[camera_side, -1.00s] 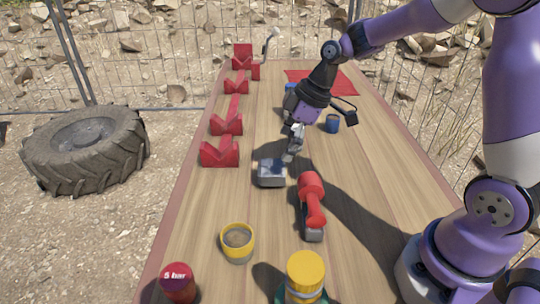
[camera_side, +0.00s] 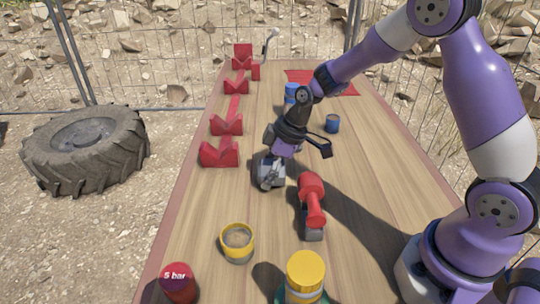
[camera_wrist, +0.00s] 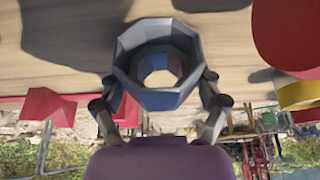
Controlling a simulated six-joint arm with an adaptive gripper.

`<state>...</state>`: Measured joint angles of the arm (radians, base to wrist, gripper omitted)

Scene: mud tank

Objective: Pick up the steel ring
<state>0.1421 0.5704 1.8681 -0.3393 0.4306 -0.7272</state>
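The steel ring (camera_wrist: 160,99) is a grey, many-sided ring with a round hole. In the wrist view it sits at the upper middle, between my two fingers. My gripper (camera_side: 271,178) is low over the middle of the table in the side view and hides most of the ring there. In the wrist view my gripper (camera_wrist: 160,80) has its fingers spread, one on each side of the ring and close to its outer wall. Whether the fingers touch it is not clear.
A red-and-grey tool (camera_side: 312,205) lies just right of my gripper. Red V-shaped blocks (camera_side: 220,153) line the left side of the wooden table (camera_side: 200,205). A yellow-rimmed cup (camera_side: 237,243), a red can (camera_side: 178,283) and a yellow-capped container (camera_side: 305,272) stand in front.

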